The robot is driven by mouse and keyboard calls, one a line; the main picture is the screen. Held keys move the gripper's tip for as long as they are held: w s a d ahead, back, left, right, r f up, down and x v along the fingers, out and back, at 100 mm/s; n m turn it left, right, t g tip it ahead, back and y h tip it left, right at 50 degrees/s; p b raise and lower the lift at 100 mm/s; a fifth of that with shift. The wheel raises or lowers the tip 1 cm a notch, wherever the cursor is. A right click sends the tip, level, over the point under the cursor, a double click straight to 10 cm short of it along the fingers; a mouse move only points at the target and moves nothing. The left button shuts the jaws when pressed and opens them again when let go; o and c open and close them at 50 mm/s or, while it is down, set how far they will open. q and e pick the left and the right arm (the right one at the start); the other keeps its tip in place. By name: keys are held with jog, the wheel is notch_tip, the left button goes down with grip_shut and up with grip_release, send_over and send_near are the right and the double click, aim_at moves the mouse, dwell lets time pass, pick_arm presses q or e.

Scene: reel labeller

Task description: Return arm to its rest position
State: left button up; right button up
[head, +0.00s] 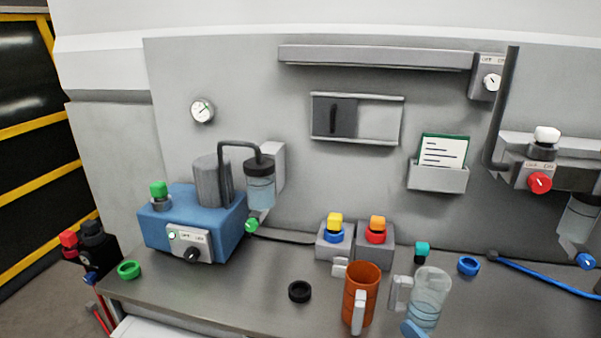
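Neither of my arms nor my grippers shows in the head view. Whether they hold anything cannot be seen. No part that I can clearly tell as the arm at rest or away from rest is visible.
A grey bench (230,300) carries a blue pump unit (220,222), an orange cylinder (361,284), a clear container (430,292) and a black ring (299,291). Two button boxes (335,251) stand behind. A blue hose (540,276) lies right. Bench front left of centre is mostly clear.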

jog(key=s+d+f+m+g+h, duration=0.1)
jog(key=s+f+m+g+h, duration=0.35)
jog(key=f, duration=0.65)
jog(key=s+d+f+m+g+h, duration=0.1)
jog(key=s+d+f+g+h, duration=0.1)
jog(key=s+f+h, duration=0.55)
pick_arm(q)
notch_tip(320, 180, up, 13)
jog(key=a+p, duration=0.1)
jog(key=p, duration=1.3)
jog(key=shift+s+m+p, duration=0.2)
jog(key=shift+m+p, duration=0.1)
pick_arm(e)
notch_tip(320, 180, up, 9)
jog(key=s+n+y, duration=0.1)
jog(key=y, duration=0.1)
jog(key=shift+s+d+f+y, duration=0.15)
jog(key=shift+s+d+y, duration=0.2)
jog(key=shift+d+y, duration=0.05)
